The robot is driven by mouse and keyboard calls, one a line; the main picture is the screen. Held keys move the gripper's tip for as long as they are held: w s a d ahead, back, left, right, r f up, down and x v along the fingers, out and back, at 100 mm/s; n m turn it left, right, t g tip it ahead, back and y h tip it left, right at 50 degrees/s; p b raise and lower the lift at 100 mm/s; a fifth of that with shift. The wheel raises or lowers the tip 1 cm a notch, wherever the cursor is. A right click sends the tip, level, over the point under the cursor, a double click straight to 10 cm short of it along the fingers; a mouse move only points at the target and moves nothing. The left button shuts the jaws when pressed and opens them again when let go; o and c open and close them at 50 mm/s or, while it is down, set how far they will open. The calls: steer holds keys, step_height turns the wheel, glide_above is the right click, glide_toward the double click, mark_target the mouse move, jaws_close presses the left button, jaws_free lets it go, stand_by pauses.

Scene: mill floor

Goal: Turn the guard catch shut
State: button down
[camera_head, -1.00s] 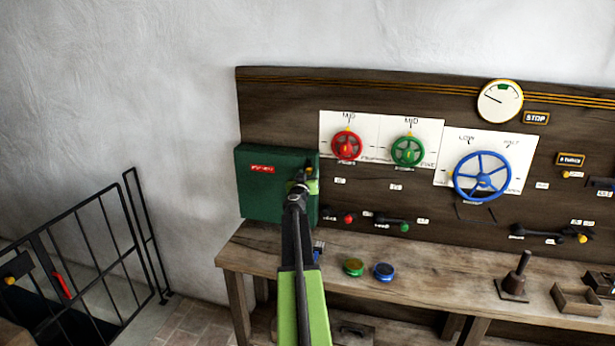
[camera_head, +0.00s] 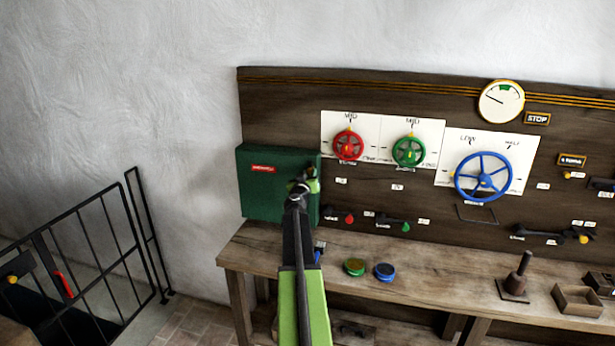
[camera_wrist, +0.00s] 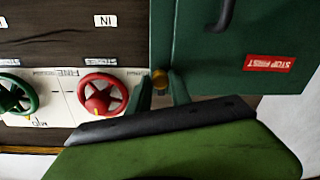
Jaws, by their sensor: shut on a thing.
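The guard is a dark green box (camera_head: 265,208) with a red label, fixed at the left end of the dark board. In the wrist view, which looks upside down, its front (camera_wrist: 230,60) has a red STOP FIRST label and a dark handle. The catch, a small brass-coloured knob (camera_wrist: 160,79), sits at the box's side edge. My gripper (camera_head: 305,180) is at the box's right edge. In the wrist view its two green fingers (camera_wrist: 163,90) are shut on the catch. Most of the catch is hidden between them, so its turn angle cannot be told.
A red handwheel (camera_head: 348,145), a green handwheel (camera_head: 409,151) and a large blue handwheel (camera_head: 483,177) are on the board to the right. Small levers are below them. The wooden bench (camera_head: 440,275) holds a green round tin (camera_head: 354,267) and a blue one (camera_head: 384,272). A black railing gate (camera_head: 100,260) stands left.

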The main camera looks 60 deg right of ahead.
steer(key=shift+s+d+r+n+g+p, duration=0.1)
steer(key=shift+n+g+p, duration=0.3)
steer(key=shift+n, duration=3.5)
steer(key=shift+d+r+n+g+p, duration=0.1)
steer(key=shift+n+g+p, duration=0.3)
steer(key=shift+n, duration=3.5)
steer(key=c, duration=1.2)
jaws_free()
steer(key=shift+s, duration=0.1)
steer(key=shift+o, duration=0.2)
steer(key=shift+a, duration=0.1)
